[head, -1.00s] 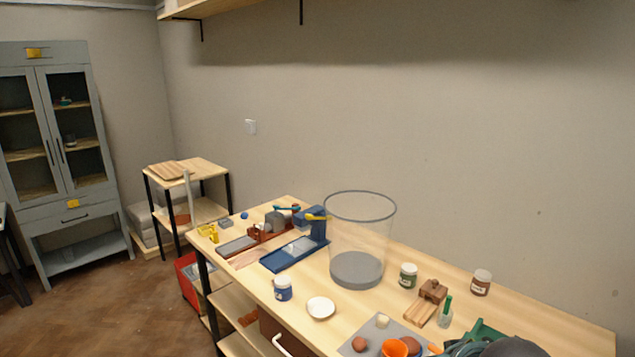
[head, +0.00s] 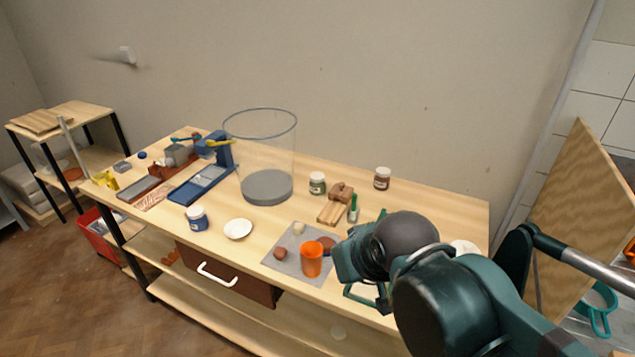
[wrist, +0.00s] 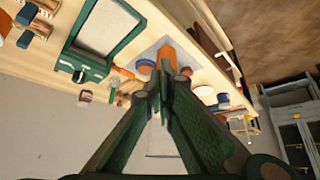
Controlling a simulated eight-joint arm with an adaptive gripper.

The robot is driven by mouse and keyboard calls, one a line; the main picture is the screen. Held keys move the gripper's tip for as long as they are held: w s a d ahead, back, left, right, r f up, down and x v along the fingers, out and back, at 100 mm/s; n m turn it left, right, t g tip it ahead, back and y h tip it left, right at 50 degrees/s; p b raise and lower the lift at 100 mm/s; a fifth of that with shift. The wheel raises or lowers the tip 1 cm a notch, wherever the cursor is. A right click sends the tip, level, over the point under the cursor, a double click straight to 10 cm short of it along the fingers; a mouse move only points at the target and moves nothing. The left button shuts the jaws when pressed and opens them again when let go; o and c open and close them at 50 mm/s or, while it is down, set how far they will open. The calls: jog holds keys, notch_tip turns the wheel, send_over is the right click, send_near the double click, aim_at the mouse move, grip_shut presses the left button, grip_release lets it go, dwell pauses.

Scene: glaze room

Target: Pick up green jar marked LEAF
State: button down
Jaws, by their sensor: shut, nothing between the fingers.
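The green jar (head: 317,183), with a pale lid and a green label too small to read, stands upright at the back of the bench, right of the clear bin. I cannot make it out in the wrist view, where my fingers cover the middle. My gripper (wrist: 164,78) is shut and empty, its fingers together over the bench. In the head view my arm reaches in from the lower right, and the fingertips cannot be made out. The gripper is apart from the green jar.
A wooden block tool (head: 334,207) sits close right of the green jar, with a brown jar (head: 382,178) beyond. The tall clear bin (head: 266,186) stands to its left. In front are an orange cup (head: 312,259) on a grey mat, a white dish (head: 238,229) and a blue jar (head: 197,218).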

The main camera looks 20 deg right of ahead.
jog(key=c, duration=1.6)
grip_release()
jog(key=shift+w+r, duration=0.1)
jog(key=shift+r, duration=0.05)
